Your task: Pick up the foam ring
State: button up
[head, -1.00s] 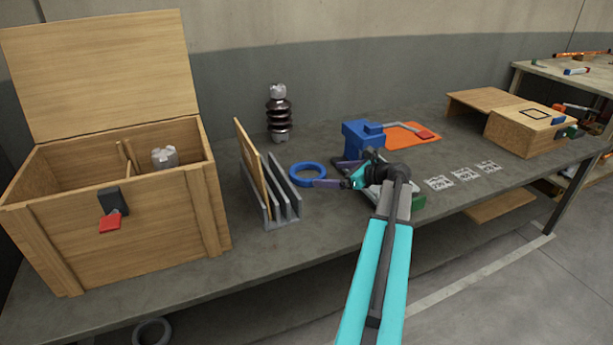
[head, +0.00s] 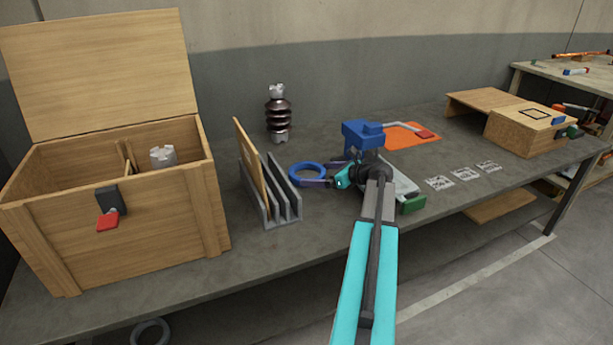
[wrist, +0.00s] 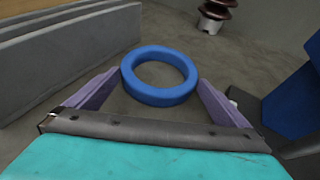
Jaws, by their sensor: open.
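The foam ring is a blue ring (head: 306,174) lying flat on the grey bench, right of the slotted grey rack. In the wrist view the ring (wrist: 159,98) sits between the two purple fingers of my gripper (wrist: 160,92). The fingers are open, one on each side of its near part, and its far part extends beyond them. Whether they touch the ring I cannot tell. In the head view my gripper (head: 320,178) reaches the ring from the right, low over the bench.
The grey rack (head: 284,200) holding a wooden board is close to the left. A blue block-like device (head: 361,134) stands close to the right. A brown insulator (head: 278,115) stands behind. A large open wooden box (head: 130,225) is at far left.

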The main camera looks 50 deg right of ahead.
aim_at(294, 179)
jog(key=shift+x, duration=1.55)
jog(key=c, duration=0.7)
